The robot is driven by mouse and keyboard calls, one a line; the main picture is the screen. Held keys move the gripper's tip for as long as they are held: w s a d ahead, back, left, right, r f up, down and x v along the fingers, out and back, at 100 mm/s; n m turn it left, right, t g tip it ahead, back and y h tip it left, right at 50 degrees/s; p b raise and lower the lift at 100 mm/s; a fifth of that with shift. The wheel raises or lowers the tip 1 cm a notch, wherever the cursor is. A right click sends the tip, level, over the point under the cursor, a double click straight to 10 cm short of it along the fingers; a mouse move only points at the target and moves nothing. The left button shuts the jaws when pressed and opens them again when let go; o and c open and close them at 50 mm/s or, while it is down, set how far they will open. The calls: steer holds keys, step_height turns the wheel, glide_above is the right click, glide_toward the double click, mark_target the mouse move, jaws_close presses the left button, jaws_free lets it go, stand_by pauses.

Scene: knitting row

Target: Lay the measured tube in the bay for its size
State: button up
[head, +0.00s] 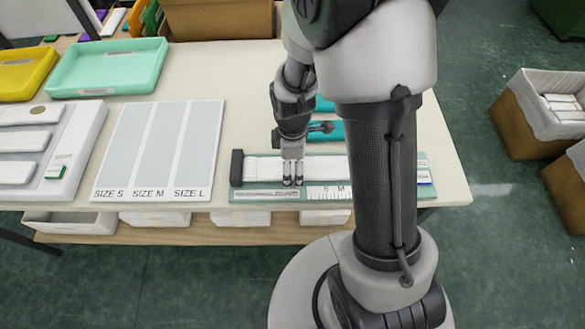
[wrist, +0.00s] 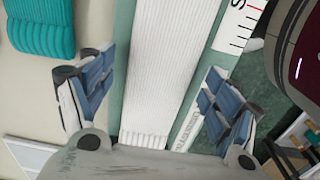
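The white ribbed tube (head: 325,167) lies flat along the green measuring board (head: 424,160), its left end by a dark end block (head: 237,168). My arm hides its right end. The tube also fills the middle of the wrist view (wrist: 165,65). My gripper (head: 292,182) is over the tube, left of its middle; in the wrist view my gripper (wrist: 160,100) is open, with one finger on each side of the tube. Left of the board, a white panel has three empty grey bays, SIZE S (head: 124,145), SIZE M (head: 158,145) and SIZE L (head: 198,145).
Teal ribbed pieces (head: 328,131) lie behind the board, also seen in the wrist view (wrist: 40,28). A printed scale (head: 330,192) runs along the board's front.

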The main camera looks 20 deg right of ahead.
steer(key=c, duration=1)
